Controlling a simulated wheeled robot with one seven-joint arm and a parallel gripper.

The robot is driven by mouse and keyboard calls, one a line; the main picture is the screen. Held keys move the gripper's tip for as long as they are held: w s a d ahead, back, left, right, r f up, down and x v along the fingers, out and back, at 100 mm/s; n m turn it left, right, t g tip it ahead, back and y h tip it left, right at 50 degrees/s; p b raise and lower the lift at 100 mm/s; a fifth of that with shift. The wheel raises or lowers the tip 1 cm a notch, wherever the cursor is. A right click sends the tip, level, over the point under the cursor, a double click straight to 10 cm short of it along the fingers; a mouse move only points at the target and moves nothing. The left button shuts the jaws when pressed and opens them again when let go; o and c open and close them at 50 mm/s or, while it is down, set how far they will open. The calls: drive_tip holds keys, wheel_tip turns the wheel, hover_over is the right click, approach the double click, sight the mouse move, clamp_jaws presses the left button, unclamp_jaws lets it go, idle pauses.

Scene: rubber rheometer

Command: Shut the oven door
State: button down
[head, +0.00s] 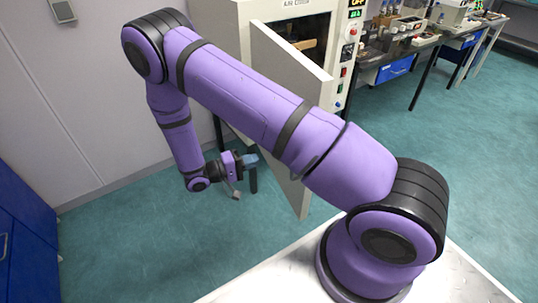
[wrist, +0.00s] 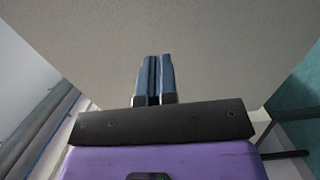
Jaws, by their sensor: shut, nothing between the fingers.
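The oven (head: 225,22) is a cream cabinet at the top middle of the head view. Its door (head: 290,62) stands open, swung out toward me, and part of the dark interior shows behind it. My arm crosses in front of the door and hides much of it. My gripper (head: 252,172) is shut and empty, low on the left side of the door. In the wrist view the shut fingers (wrist: 155,80) point at a broad pale panel, the door (wrist: 225,50), which fills most of the picture. I cannot tell whether the fingertips touch it.
A control panel (head: 346,55) is on the oven's right side. A bench with instruments (head: 400,30) and a blue drawer (head: 392,68) stands at the right. Blue cabinets (head: 25,240) are at the lower left. The green floor (head: 120,225) left of my gripper is clear.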

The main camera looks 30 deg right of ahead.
drive_tip(key=s+d, duration=0.2)
drive_tip(key=d, duration=1)
drive_tip(key=shift+d, duration=0.4)
drive_tip(key=shift+s+d, duration=0.1)
drive_tip(key=shift+s, duration=0.05)
